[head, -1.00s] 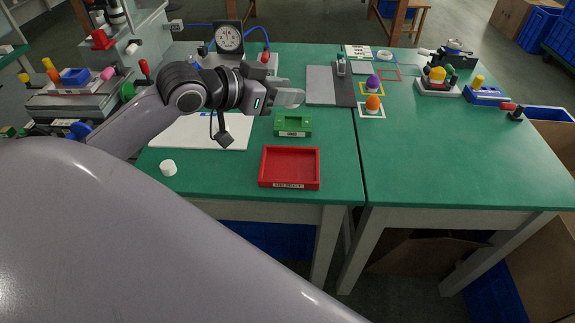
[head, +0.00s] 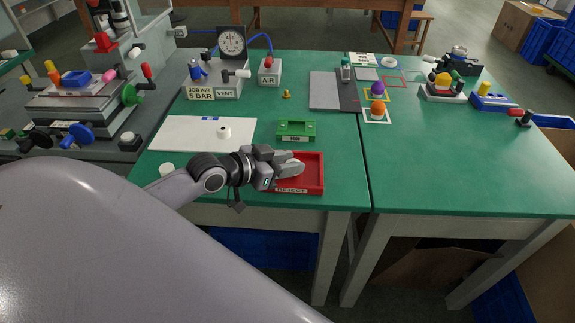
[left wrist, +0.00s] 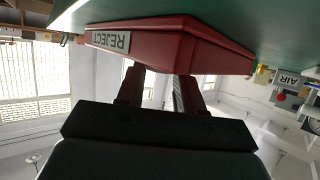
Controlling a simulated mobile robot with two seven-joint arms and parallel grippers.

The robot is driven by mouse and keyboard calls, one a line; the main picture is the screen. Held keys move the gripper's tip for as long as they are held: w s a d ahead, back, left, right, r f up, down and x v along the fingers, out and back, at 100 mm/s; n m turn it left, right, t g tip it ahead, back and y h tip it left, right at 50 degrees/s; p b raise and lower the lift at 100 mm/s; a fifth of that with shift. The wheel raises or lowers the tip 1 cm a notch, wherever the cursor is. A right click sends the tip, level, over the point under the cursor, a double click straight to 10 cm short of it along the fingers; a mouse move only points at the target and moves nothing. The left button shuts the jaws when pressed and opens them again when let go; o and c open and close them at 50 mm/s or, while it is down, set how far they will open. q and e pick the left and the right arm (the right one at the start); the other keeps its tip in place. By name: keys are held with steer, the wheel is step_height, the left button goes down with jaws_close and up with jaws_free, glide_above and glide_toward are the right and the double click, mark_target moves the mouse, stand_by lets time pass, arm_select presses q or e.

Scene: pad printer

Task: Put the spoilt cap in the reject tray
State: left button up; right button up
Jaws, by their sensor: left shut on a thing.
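The red reject tray (head: 322,172) lies near the front edge of the left green table; its REJECT label shows upside down in the left wrist view (left wrist: 108,41). My left gripper (head: 293,166) is over the left part of this tray. In the left wrist view its fingers (left wrist: 161,78) stand a little apart, and their tips are hidden behind the tray's wall. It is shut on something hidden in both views. My right gripper is not in view.
A green box (head: 296,131) stands just behind the tray. The white board (head: 180,132) lies to the left, and the gauge and air units (head: 231,70) stand behind. Right of the tray, the front of the second table (head: 450,165) is clear.

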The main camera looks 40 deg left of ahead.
arm_select(q)
steer(key=shift+f, duration=0.3)
steer(key=o, duration=1)
steer(key=shift+r, duration=0.15)
steer(key=shift+p+v, duration=1)
steer(key=shift+v, duration=4.95)
steer(key=shift+a, duration=0.1)
